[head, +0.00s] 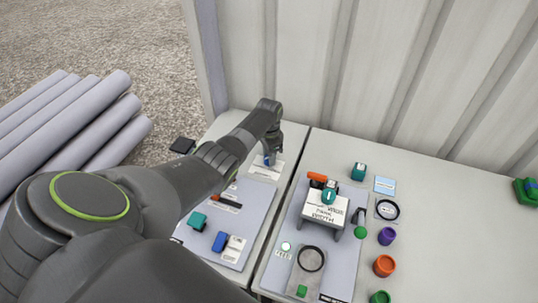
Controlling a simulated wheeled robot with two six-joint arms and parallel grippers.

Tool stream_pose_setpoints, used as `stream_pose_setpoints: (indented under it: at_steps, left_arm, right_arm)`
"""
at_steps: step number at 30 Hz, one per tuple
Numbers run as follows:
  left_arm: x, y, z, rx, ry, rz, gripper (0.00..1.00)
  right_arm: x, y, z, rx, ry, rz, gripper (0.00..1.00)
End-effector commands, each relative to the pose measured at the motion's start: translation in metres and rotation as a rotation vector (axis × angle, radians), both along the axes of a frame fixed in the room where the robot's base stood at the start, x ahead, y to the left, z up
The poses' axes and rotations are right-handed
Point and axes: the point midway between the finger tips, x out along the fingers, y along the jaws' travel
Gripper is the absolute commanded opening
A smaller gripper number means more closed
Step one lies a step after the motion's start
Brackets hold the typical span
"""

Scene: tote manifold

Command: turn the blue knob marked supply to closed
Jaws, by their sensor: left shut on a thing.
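My left gripper (270,153) reaches over the far end of the left panel and points down. It is shut on the blue knob (266,162), of which only a small blue part shows between and below the fingers. A white label plate (273,172) lies just at the knob; its print is too small to read. The knob's pointing direction is mostly hidden by the gripper. My right gripper is not in view.
The right panel (290,227) holds a raised white labelled box (325,206). Coloured caps, including an orange one (384,266), stand at right. A corrugated wall (400,70) rises behind.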

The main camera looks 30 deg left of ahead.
Motion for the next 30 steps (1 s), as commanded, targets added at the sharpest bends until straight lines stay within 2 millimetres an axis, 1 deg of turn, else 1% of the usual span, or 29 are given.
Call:
stream_pose_setpoints:
  at_steps: [3,4,9,16,20,23,25,30]
  left_arm:
    - [0.002,0.0,0.002,0.002,-0.006,-0.002,0.11]
    - [0.002,0.0,0.002,0.002,-0.006,-0.002,0.35]
    - [0.001,0.0,0.002,0.001,-0.004,-0.001,0.55]
    - [0.001,0.0,0.001,0.0,-0.001,0.0,0.55]
    - [0.001,0.0,0.005,0.0,-0.001,0.0,0.55]
    - [0.001,0.001,0.014,0.001,-0.004,0.0,0.55]
    - [0.001,0.001,0.023,0.002,-0.005,0.0,0.55]
    - [0.002,0.0,0.053,0.002,-0.007,-0.001,0.55]
  right_arm:
    - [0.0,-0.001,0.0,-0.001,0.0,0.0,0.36]
    - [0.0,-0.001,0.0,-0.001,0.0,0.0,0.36]
    - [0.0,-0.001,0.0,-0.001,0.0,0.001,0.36]
    - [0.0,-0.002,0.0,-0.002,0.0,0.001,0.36]
    - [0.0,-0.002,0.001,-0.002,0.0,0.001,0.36]
    - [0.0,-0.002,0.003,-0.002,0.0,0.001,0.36]
    - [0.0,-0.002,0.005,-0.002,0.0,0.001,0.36]
    - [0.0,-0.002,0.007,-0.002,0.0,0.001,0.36]
